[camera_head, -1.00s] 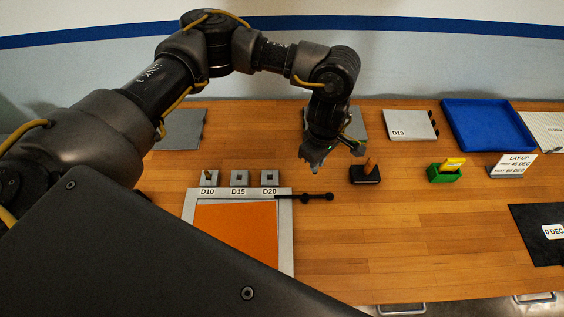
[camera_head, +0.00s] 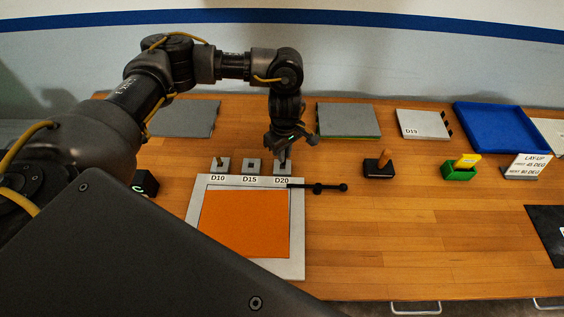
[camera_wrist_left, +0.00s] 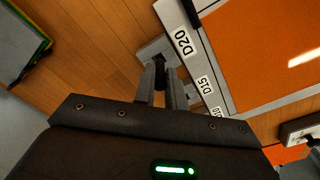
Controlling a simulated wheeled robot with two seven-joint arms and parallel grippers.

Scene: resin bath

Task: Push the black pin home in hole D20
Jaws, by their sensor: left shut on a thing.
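The D20 block (camera_head: 282,169) is a small grey block at the top right corner of the orange-filled frame, with its label below it. My left gripper (camera_head: 283,156) points down right at this block, its fingers close together. In the left wrist view its fingertips (camera_wrist_left: 160,76) are over the D20 block (camera_wrist_left: 151,50), shut on a dark piece that seems to be the black pin (camera_wrist_left: 159,71). Most of the pin is hidden by the fingers, and I cannot tell how deep it sits in the hole. My right gripper is not in view.
A black wooden-handled block (camera_head: 378,168) and a green holder (camera_head: 460,172) stand further right.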

